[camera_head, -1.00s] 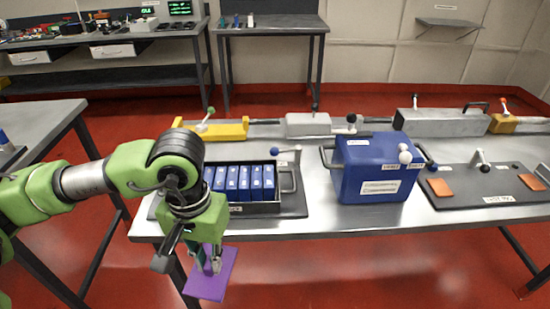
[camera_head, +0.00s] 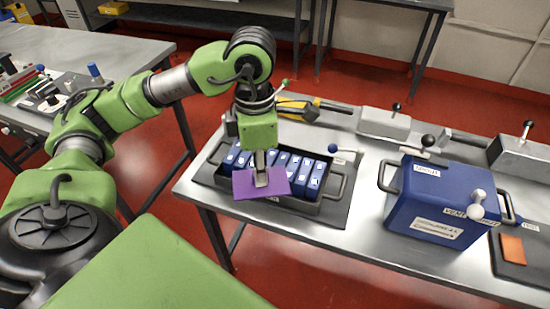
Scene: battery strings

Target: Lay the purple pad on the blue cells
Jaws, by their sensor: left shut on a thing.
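The purple pad (camera_head: 245,188) is a thin flat square held by my left gripper (camera_head: 262,176). The gripper is shut on it and points down. In the head view the pad overlaps the front left part of the black tray (camera_head: 333,208) that holds a row of blue cells (camera_head: 316,176). The pad hides the front of some cells; whether it touches them or hangs above, I cannot tell. Several cells show behind and to the right of it. My right gripper is not in view.
A large blue box (camera_head: 437,200) with a white-knobbed lever stands right of the tray. A grey metal block (camera_head: 384,124) and a yellow tool (camera_head: 297,107) lie behind. A small lever with a blue knob (camera_head: 333,148) stands at the tray's back right. An orange pad (camera_head: 513,248) lies far right.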

